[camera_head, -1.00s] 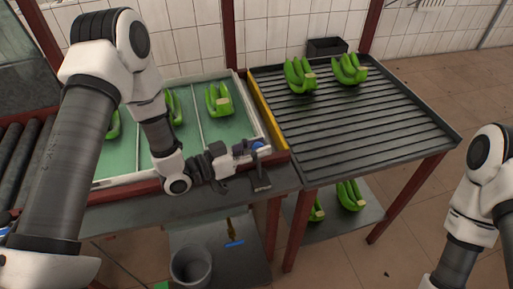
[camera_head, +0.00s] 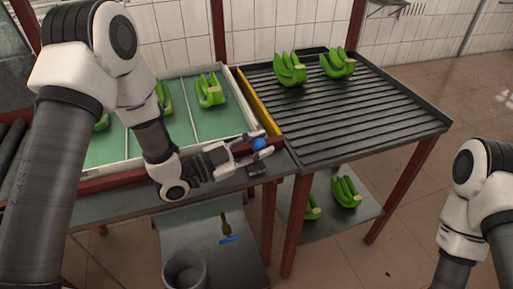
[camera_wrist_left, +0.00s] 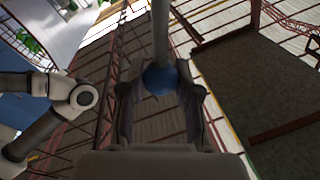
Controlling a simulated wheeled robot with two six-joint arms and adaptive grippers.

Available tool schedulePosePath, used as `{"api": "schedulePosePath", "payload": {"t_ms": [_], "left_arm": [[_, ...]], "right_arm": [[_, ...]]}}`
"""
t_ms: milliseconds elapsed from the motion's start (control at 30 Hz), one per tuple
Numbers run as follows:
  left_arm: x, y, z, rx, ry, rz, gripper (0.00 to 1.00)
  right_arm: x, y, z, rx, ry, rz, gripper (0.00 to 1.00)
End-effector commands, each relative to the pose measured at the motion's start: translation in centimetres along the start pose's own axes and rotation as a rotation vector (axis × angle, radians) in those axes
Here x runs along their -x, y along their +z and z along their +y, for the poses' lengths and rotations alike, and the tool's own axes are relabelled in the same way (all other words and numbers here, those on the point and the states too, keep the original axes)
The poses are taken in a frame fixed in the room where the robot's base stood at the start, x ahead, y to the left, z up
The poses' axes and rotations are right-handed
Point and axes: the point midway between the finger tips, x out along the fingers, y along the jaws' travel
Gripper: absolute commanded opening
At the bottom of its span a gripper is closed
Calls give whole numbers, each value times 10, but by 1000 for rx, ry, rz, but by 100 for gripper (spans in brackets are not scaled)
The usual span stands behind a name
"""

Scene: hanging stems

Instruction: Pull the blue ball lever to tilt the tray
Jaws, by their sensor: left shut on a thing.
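The blue ball (camera_head: 259,144) of the lever is at the front right corner of the green-floored tray (camera_head: 182,128). My left gripper (camera_head: 256,148) is shut on the ball. In the left wrist view the ball (camera_wrist_left: 160,79) sits between the two fingers (camera_wrist_left: 160,100), and a pale rod runs up from it. The tray has a pale rim and dividers, with several green banana bunches (camera_head: 209,90) in it, partly hidden by my left arm. I cannot tell whether it is tilted. My right arm shows at the right, but its gripper is out of view.
A dark ribbed table (camera_head: 350,110) with two banana bunches (camera_head: 290,69) stands right of the tray, past a yellow strip (camera_head: 258,103). More bunches lie on a shelf (camera_head: 365,207) below. A grey bucket (camera_head: 185,270) stands at the front.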

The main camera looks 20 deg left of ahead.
Motion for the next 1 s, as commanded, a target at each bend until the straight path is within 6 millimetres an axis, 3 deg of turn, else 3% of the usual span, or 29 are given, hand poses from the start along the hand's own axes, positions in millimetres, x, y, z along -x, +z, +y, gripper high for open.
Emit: {"api": "schedulePosePath", "payload": {"t_ms": [133, 633, 667, 700, 1000], "left_arm": [[0, 3, 3, -93, 1, 15, 0], [0, 1, 4, -135, 4, 21, 0], [0, 1, 4, -134, 4, 21, 43], [0, 1, 4, -134, 4, 21, 57], [0, 0, 3, -134, 3, 22, 58]], "right_arm": [[-13, 0, 0, 0, 0, 0, 40], [-14, 0, 0, 0, 0, 0, 40], [-14, 0, 0, 0, 0, 0, 40], [-14, 0, 0, 0, 0, 0, 40], [-14, 0, 0, 0, 0, 0, 40]]}}
